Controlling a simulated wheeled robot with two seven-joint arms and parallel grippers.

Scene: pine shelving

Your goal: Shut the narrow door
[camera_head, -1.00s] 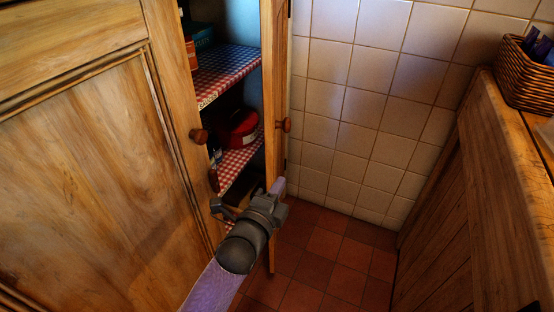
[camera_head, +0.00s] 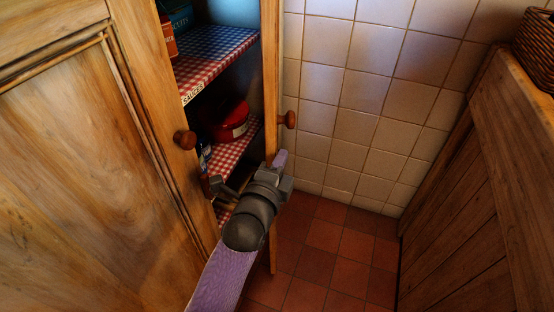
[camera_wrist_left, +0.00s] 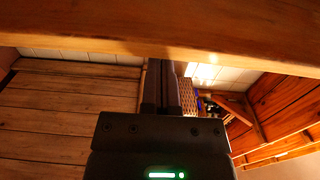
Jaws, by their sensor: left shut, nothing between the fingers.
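The narrow door (camera_head: 270,75) stands open at the right side of the cupboard, seen nearly edge-on, with a round wooden knob (camera_head: 288,119) on its right face. My left gripper (camera_head: 280,160) is shut and empty, just below the knob in the head view. It overlaps the door's lower part and hides some of it; I cannot tell whether they touch. In the left wrist view the shut fingers (camera_wrist_left: 169,90) point up towards a wooden band across the top, which I cannot identify for sure. My right gripper is not in view.
The open cupboard has shelves with checked lining (camera_head: 215,60) and a red tin (camera_head: 226,122). A wide wooden door (camera_head: 90,150) with a knob (camera_head: 185,140) is on the left. A wooden unit (camera_head: 465,190) with a wicker basket (camera_head: 535,50) stands right. Tiled floor (camera_head: 330,245) between is clear.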

